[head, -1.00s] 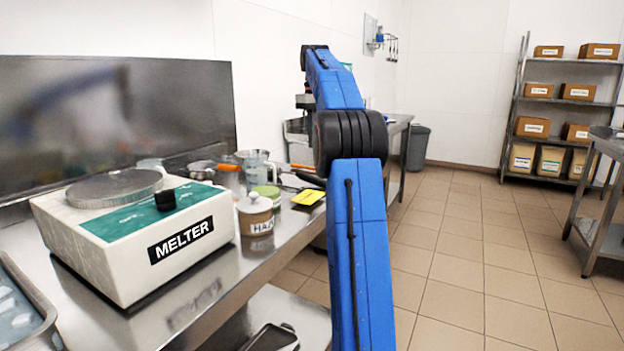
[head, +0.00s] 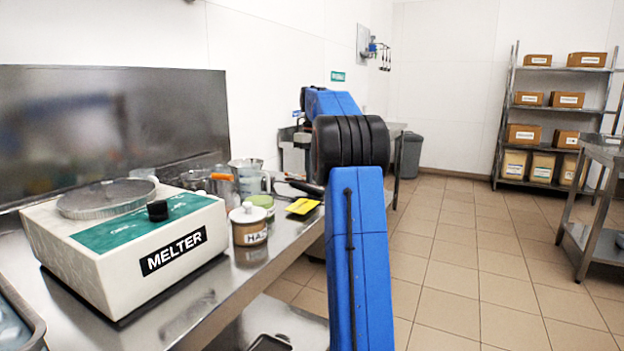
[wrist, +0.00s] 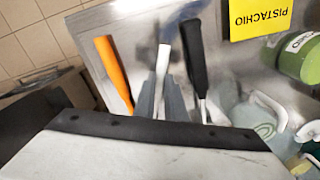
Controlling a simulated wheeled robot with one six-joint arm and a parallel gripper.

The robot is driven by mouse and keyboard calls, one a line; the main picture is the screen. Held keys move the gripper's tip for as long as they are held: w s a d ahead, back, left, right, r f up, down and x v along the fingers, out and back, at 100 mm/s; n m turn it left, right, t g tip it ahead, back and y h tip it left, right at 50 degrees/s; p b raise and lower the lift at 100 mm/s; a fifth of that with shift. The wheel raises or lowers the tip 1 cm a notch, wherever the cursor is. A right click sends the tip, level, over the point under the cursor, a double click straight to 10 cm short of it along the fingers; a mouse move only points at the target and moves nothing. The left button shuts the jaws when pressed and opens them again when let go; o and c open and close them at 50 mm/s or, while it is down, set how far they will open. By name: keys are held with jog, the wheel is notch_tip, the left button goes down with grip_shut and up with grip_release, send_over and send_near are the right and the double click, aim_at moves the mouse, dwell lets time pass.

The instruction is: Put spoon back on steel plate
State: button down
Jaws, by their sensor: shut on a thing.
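My gripper (wrist: 162,103) shows in the wrist view, its grey fingers shut on a white-handled utensil (wrist: 164,57). It looks like the spoon, but its far end is hidden. An orange-handled tool (wrist: 113,68) lies to its left and a black-handled one (wrist: 194,56) to its right. Grey steel (wrist: 135,38) lies under them; I cannot tell whether this is the steel plate or the bench top, nor whether the held utensil touches it. In the head view my arm hides the gripper.
The melter (head: 135,240) stands on the steel bench. In the wrist view the yellow pistachio card (wrist: 260,17) and green tub (wrist: 297,55) are right of the tools.

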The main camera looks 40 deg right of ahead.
jog(key=shift+f, duration=0.65)
jog(key=shift+f, duration=0.1)
jog(key=c, duration=1.8)
grip_release()
notch_tip(320, 180, up, 12)
jog(key=shift+d+r, duration=0.1)
jog(key=shift+r, duration=0.05)
